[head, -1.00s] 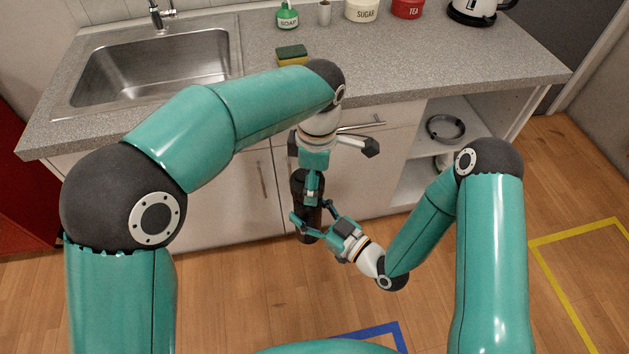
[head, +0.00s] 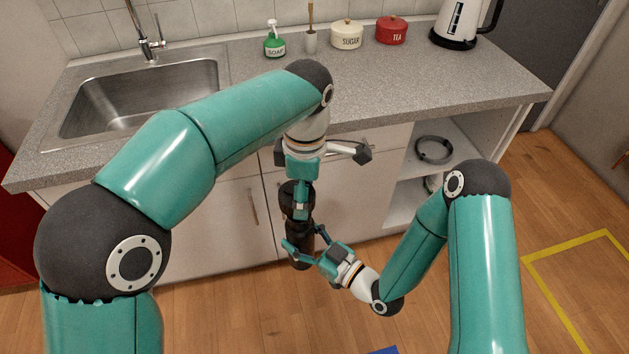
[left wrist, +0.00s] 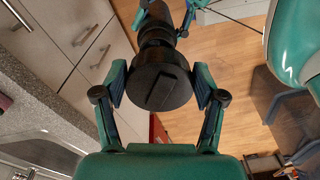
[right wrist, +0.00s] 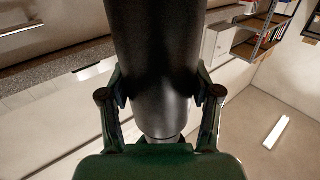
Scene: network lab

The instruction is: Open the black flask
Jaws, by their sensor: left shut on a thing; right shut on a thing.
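The black flask (head: 300,243) is held upright in the air in front of the kitchen cupboards. Its dark body fills the upper middle of the right wrist view (right wrist: 150,50). My left gripper (head: 299,203) comes down from above and is shut on the flask's round black cap (left wrist: 160,88), with one finger on each side. My right gripper (head: 302,250) reaches in from the right and is shut around the lower part of the body. The fingers hide part of the flask. I cannot tell whether the cap is loose from the body.
The grey counter (head: 395,85) with a sink (head: 140,95) lies behind the arms. A soap bottle (head: 275,42), sugar jar (head: 347,36), tea jar (head: 391,31) and kettle (head: 462,22) stand on it. An open shelf (head: 400,208) is at right.

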